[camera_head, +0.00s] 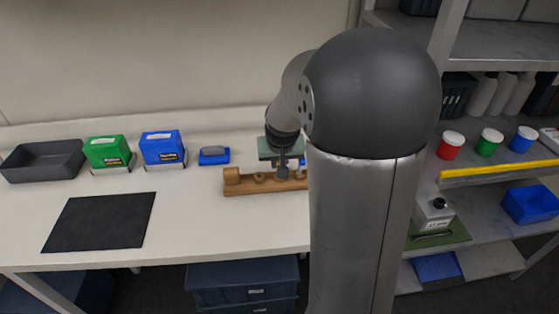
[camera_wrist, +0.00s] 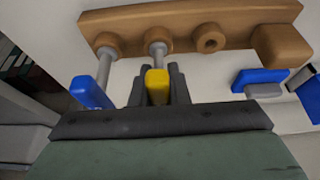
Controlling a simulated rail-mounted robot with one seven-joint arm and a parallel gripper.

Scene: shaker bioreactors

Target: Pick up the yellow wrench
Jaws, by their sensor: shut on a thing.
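The yellow wrench (camera_wrist: 157,84) shows in the wrist view, with its yellow handle between the two dark fingers of my gripper (camera_wrist: 158,92). My gripper is shut on the handle. The wrench's grey shaft reaches to a round ring of the wooden rack (camera_wrist: 180,22); I cannot tell whether it is still seated there. In the head view the rack (camera_head: 250,185) lies on the bench, with my gripper (camera_head: 283,174) over it. My arm hides the rack's right part, and the yellow handle cannot be made out there.
A blue-handled tool (camera_wrist: 92,92) stands in the rack beside my gripper. A blue and grey item (camera_head: 214,155) lies behind and left of the rack. Green (camera_head: 108,151) and blue (camera_head: 162,147) boxes, a dark tray (camera_head: 42,160) and a black mat (camera_head: 100,222) are farther left.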

